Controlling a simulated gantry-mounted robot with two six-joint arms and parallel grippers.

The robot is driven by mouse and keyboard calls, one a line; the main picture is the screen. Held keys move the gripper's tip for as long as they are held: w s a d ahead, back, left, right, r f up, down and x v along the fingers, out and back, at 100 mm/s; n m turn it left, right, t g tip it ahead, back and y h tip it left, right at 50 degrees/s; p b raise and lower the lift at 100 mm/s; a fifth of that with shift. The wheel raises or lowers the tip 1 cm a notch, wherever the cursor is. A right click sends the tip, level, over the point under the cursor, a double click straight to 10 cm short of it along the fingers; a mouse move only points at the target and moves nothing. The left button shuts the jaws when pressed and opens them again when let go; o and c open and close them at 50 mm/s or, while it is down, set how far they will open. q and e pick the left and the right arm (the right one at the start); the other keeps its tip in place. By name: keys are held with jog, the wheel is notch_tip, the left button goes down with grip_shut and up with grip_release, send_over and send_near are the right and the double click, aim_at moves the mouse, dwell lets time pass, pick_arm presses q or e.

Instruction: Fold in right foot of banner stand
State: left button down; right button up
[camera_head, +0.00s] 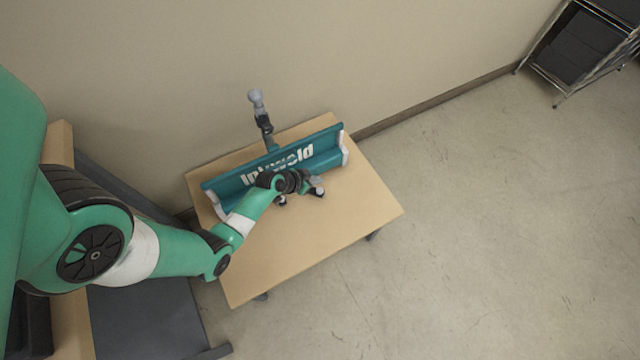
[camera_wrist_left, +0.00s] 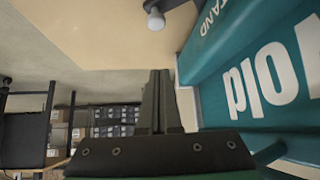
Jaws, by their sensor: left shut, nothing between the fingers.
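The banner stand (camera_head: 228,186) is a long teal housing with white lettering and white end caps, lying across a wooden table. Its teal face and lettering also fill the right of the left wrist view (camera_wrist_left: 225,65). My left gripper (camera_head: 316,182) is over the stand's near side, right of its middle. Its dark fingers (camera_wrist_left: 158,85) are shut and empty. A foot with a pale round end (camera_wrist_left: 155,20) shows beyond the fingertips, apart from them in the picture. My wrist partly hides the feet in the head view. My right gripper is not in view.
The wooden table (camera_head: 300,235) is bare at its front and right. A grey-and-black piece (camera_head: 262,118) sticks up behind the stand, near the wall. A rack with dark bins (camera_head: 580,45) stands far right. The floor between is clear.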

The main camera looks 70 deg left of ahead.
pick_arm(q)
jog(key=b+x, duration=0.7)
jog(key=x, duration=0.3)
jog(key=shift+f+b, duration=0.3)
jog(key=shift+b, duration=0.05)
jog(key=shift+s+d+r+p, duration=0.2)
jog(key=shift+s+r+p, duration=0.2)
jog(key=shift+s+p, duration=0.25)
jog(key=shift+s+d+f, duration=0.1)
jog(key=shift+s+d, duration=0.15)
jog(key=shift+s, duration=0.35)
jog(key=shift+s+d+f, duration=0.1)
jog(key=shift+s+d, duration=0.1)
jog(key=shift+s, duration=0.35)
jog(key=shift+s+d, duration=0.1)
jog(key=shift+s, duration=0.1)
jog(key=shift+w, duration=0.1)
